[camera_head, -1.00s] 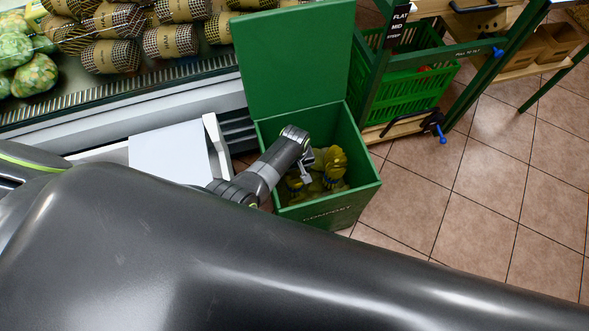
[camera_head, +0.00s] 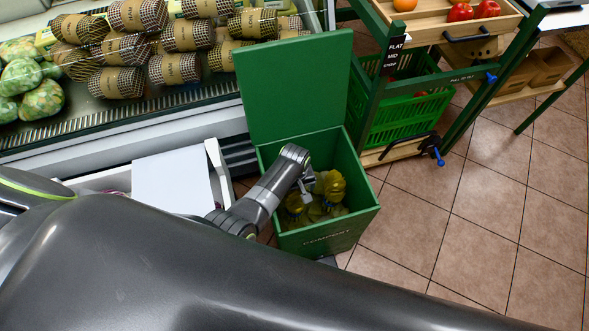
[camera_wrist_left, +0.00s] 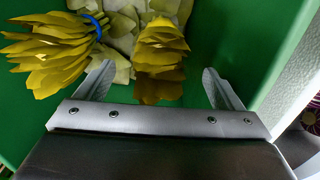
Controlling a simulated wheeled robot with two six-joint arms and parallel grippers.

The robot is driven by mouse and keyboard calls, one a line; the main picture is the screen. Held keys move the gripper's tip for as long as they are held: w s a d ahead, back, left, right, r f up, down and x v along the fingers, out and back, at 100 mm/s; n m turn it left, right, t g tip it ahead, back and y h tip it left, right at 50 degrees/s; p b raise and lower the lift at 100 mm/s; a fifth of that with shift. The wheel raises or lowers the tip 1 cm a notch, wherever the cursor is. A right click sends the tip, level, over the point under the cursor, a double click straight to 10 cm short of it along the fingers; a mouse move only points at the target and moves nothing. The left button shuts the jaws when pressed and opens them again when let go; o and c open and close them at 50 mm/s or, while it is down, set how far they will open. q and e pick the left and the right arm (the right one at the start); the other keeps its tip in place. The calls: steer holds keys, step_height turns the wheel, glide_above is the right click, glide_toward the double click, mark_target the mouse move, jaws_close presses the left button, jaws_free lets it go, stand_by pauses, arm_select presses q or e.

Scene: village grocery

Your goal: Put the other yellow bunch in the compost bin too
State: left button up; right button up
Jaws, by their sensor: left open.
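The green compost bin (camera_head: 336,234) stands open on the floor with its lid (camera_head: 295,85) raised. Yellow leafy bunches lie inside it. In the left wrist view, one yellow bunch with a blue band (camera_wrist_left: 55,45) is at the left, and another yellow bunch (camera_wrist_left: 160,55) is between the fingers' line, beyond them. Paler leaves lie under both. My left gripper (camera_head: 305,190) reaches into the bin's mouth from the left. Its two fingers (camera_wrist_left: 160,85) are spread apart and nothing is held between them. My right gripper is not in view.
A refrigerated case with netted packs (camera_head: 180,68) runs along the back left. A green crate (camera_head: 405,115) sits in a wooden-shelved rack right of the bin. A white panel (camera_head: 172,182) is left of the bin. Tiled floor (camera_head: 480,215) at right is clear.

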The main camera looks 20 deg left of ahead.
arm_select(q)
step_height(320, 180, up, 14)
steer(key=p, duration=0.3)
steer(key=shift+f, duration=0.15)
stand_by(0.5)
